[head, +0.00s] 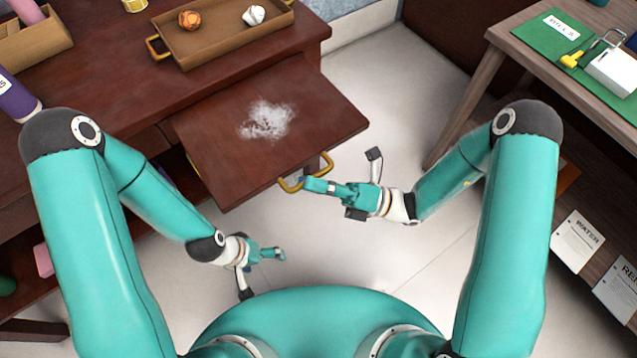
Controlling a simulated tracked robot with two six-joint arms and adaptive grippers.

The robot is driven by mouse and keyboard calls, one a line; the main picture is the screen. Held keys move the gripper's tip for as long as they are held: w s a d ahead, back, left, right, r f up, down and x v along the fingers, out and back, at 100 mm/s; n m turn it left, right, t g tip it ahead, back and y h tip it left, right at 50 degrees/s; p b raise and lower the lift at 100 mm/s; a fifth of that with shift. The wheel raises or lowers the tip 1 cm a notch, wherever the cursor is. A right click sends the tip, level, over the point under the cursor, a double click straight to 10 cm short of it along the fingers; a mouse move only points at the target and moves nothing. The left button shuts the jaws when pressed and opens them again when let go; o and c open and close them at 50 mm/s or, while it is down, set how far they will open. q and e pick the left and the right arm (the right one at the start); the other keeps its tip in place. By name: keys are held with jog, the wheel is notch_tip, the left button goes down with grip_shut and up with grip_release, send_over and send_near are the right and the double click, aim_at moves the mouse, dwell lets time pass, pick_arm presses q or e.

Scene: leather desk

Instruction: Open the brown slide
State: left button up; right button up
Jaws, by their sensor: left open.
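The brown slide (225,150) is a flat dark wooden board that sticks well out from the front of the desk. A patch of white powder (268,120) lies on it. Its brass handle (291,186) is on the front edge. My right gripper (312,184) is at this handle and appears shut on it; the fingers hide part of the bar. My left gripper (270,256) is open and empty, below and to the left of the handle, clear of the slide.
A brown tray (215,50) with an orange ball-like thing (189,19) and a white crumpled one (253,15) stands on the desk. A purple bottle (15,97) is at the left. A side table (497,38) stands at the right. Pale floor (400,110) lies between.

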jog(key=shift+d, duration=0.1)
jog(key=v, duration=1.2)
